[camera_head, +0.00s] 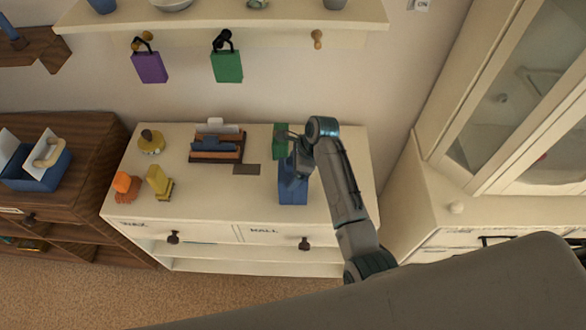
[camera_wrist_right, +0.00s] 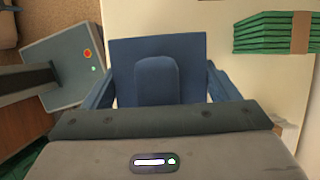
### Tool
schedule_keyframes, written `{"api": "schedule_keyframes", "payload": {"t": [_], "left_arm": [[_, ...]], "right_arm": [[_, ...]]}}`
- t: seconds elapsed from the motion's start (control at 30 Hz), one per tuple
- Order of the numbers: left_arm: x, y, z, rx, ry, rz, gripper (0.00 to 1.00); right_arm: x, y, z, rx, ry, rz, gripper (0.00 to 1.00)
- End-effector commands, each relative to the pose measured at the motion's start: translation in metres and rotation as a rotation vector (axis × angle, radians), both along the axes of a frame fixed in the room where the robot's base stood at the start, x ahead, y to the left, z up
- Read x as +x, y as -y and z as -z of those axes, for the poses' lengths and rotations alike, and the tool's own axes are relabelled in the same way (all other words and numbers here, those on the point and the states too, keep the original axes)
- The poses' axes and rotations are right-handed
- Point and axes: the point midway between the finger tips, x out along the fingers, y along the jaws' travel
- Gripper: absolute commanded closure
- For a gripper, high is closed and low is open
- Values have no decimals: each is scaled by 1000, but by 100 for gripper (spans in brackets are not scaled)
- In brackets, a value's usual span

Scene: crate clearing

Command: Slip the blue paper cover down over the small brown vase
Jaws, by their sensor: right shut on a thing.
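The blue paper cover (camera_head: 293,192) is at the right part of the cream sideboard top, near its front edge. My right gripper (camera_head: 291,168) comes in from the right and is shut on the cover's upper part. In the right wrist view the blue cover (camera_wrist_right: 190,50) is a flat panel ahead of the gripper, upright between its blue side parts. I cannot tell whether the cover touches the sideboard. I cannot make out a small brown vase with certainty; the cover and gripper hide what is under them. My left gripper is not in view.
On the sideboard (camera_head: 226,207) stand a green stack (camera_head: 280,138), a dark rack (camera_head: 216,157) with blue items, a dark flat mat (camera_head: 246,169), and yellow and orange objects at the left. A purple bag (camera_head: 149,67) and green bag (camera_head: 227,66) hang above. The front middle is clear.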

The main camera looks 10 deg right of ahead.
Motion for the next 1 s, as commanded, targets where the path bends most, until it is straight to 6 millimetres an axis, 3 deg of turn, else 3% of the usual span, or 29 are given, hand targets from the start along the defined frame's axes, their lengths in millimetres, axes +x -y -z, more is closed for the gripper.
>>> {"api": "schedule_keyframes", "payload": {"t": [0.07,0.1,0.2,0.57,1.0], "left_arm": [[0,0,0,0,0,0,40],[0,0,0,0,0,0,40],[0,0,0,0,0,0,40],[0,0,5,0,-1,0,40],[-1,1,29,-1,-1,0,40]], "right_arm": [[0,0,0,0,0,0,41],[0,0,0,0,0,0,17],[0,0,0,0,0,0,0],[0,5,-10,-1,4,2,0],[-7,35,-84,-1,3,0,0]]}}
